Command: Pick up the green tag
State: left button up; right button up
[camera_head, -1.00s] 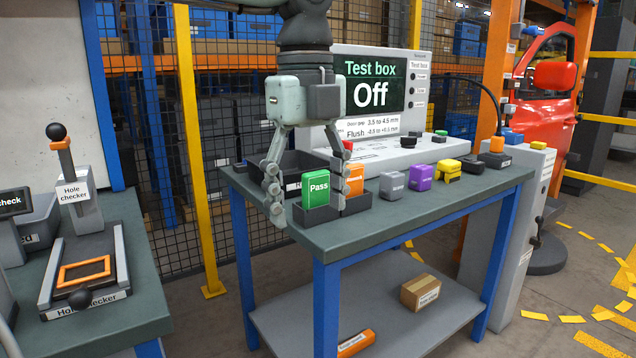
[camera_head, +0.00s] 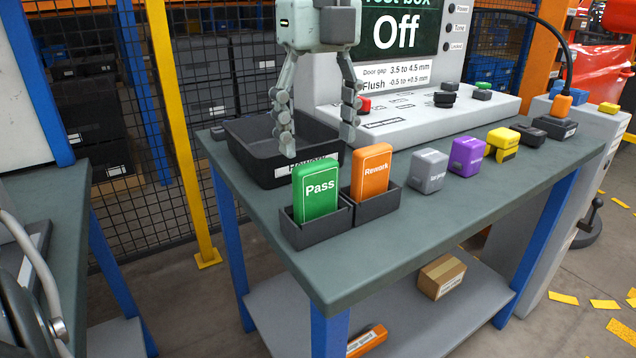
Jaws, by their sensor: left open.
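The green tag (camera_head: 318,192), lettered "Pass", stands upright in a dark holder (camera_head: 318,229) near the front left of the bench. An orange tag (camera_head: 371,172), lettered "Rework", stands in a similar holder just to its right. My left gripper (camera_head: 318,148) hangs above and behind the tags with its fingers pointing down and spread apart. It is open and empty. In the picture its fingertips are above the tags, over the black tray. My right gripper is not in view.
A black tray (camera_head: 243,151) sits behind the tags. Grey (camera_head: 428,170), purple (camera_head: 466,155) and yellow (camera_head: 502,143) blocks stand to the right. The test box (camera_head: 470,118), reading "Off", stands at the back. The front right of the green-grey benchtop (camera_head: 440,215) is clear.

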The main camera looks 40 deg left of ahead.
aim_at(315, 163)
pick_arm(q)
jog(key=f, duration=0.7)
jog(key=shift+s+f+p, duration=0.1)
jog(key=shift+s+p, duration=0.2)
jog(key=shift+a, duration=0.1)
jog(key=c, duration=1)
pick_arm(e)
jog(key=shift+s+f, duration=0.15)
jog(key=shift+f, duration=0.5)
